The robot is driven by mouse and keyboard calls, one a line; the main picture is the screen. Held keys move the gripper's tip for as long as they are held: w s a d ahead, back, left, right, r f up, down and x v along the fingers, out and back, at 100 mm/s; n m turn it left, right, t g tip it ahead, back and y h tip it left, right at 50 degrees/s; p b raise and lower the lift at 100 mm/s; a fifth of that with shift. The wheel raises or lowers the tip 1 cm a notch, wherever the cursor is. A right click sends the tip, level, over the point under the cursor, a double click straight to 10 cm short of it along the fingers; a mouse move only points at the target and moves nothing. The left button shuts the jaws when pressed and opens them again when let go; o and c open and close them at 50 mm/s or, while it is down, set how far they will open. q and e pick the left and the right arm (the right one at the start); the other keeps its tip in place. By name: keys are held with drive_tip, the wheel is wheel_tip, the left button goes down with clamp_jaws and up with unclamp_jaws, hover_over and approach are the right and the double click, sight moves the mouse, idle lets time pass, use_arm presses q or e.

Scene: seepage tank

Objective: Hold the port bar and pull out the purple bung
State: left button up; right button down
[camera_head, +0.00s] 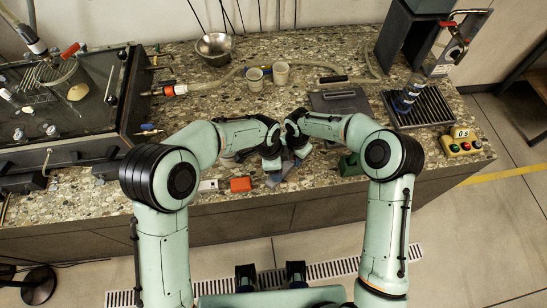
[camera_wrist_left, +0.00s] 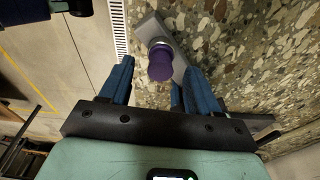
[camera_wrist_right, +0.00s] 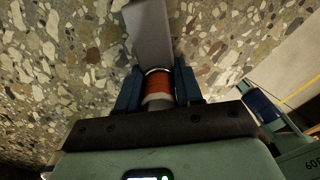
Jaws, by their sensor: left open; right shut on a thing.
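The purple bung (camera_wrist_left: 161,64) shows in the left wrist view at the near part of the grey port bar (camera_wrist_left: 151,29). My left gripper (camera_wrist_left: 157,75) is open, its blue fingers on either side of the bung's line; I cannot tell whether they touch it. In the right wrist view my right gripper (camera_wrist_right: 158,80) is shut on the port bar, at a part with an orange-brown band (camera_wrist_right: 158,86); the grey bar (camera_wrist_right: 149,30) runs on beyond the fingers. In the head view both grippers meet over the counter's front and largely hide the bar and bung.
A glass-topped tank (camera_head: 75,95) stands at the left of the stone counter. An orange-red block (camera_head: 241,184) lies near the front edge. Two cups (camera_head: 281,73) and a metal bowl (camera_head: 214,46) stand behind. A drain rack (camera_head: 428,108) and a button box (camera_head: 461,146) are at right.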

use_arm(q)
drive_tip(key=shift+d+f, duration=0.15)
drive_tip(key=shift+f, duration=0.95)
clamp_jaws()
drive_tip(key=shift+r, duration=0.3)
idle(1.6)
